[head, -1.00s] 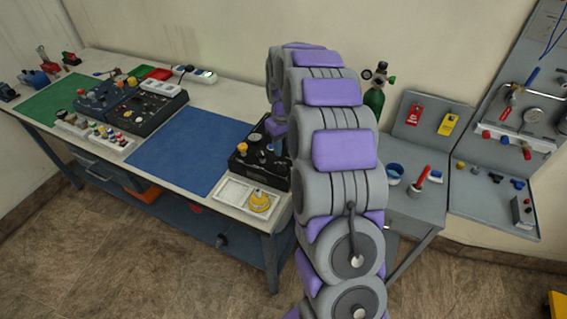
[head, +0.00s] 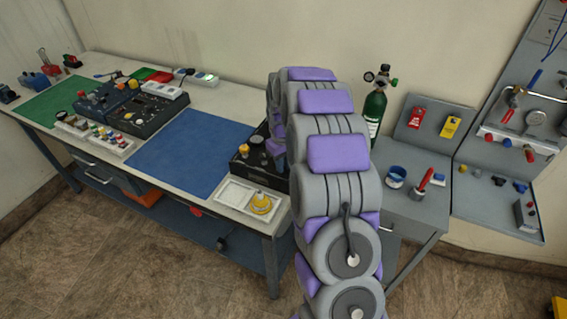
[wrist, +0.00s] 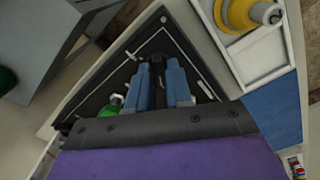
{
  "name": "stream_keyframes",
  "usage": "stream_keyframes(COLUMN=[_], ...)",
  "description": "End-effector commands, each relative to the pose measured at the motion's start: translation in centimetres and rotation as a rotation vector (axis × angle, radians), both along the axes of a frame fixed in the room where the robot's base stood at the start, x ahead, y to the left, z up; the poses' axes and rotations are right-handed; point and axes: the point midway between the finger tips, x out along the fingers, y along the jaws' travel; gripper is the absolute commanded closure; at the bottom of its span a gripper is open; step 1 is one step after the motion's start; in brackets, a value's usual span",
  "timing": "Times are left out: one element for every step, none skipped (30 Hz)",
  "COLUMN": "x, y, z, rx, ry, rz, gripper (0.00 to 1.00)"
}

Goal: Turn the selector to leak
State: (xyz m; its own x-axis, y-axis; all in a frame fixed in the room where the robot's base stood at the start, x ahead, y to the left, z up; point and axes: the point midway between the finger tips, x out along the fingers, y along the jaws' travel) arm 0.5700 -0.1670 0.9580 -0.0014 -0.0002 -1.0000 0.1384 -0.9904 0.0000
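The black trainer box (head: 240,170) stands at the right end of the long bench, with an orange-yellow knob (head: 256,140) on its top. My arm hides its right part and my gripper in the head view. In the wrist view the black panel (wrist: 185,38) fills the middle. My gripper (wrist: 160,68) reaches over it with two blue fingers standing apart. A dark piece (wrist: 157,75), perhaps the selector, shows in the gap between them. I cannot tell whether the fingers touch it. No position label is readable. A green fitting (wrist: 115,100) lies left of the fingers.
A white tray (head: 232,193) with a yellow part (head: 261,203) sits in front of the box. A blue mat (head: 180,150) lies to its left. A green cylinder (head: 376,108) stands behind my arm. A grey side table (head: 405,210) is at the right.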

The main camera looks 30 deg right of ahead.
Motion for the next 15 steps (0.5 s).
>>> stream_keyframes(x=[0.00, 0.01, 0.00, 0.01, 0.01, 0.01, 0.00, 0.00, 0.00, 0.00, 0.01, 0.01, 0.01, 0.00, 0.00], y=[-0.03, -0.06, -0.09, -0.10, -0.10, -0.10, -0.09, -0.09, -0.09, -0.10, -0.11, -0.12, -0.12, -0.13, -0.13], z=[0.00, -0.01, -0.02, -0.02, -0.01, -0.02, -0.03, -0.03, -0.03, -0.03, -0.03, -0.03, -0.04, -0.04, -0.03], rx=[0.000, 0.000, 0.001, 0.001, 0.002, 0.002, 0.002, 0.002, 0.002, 0.002, 0.001, 0.001, 0.001, 0.001, 0.001], ry=[0.000, 0.000, 0.000, 0.000, -0.001, 0.000, 0.000, 0.000, 0.000, 0.000, 0.000, 0.000, 0.000, 0.000, 0.000], rz=[0.000, 0.000, 0.000, 0.000, 0.000, 0.000, 0.000, 0.000, 0.000, 0.000, 0.000, 0.000, 0.000, -0.001, -0.002], gripper=[0.85, 0.88, 0.92, 0.95, 0.98, 1.00, 1.00, 1.00, 1.00, 1.00, 1.00, 1.00, 1.00, 1.00, 1.00])
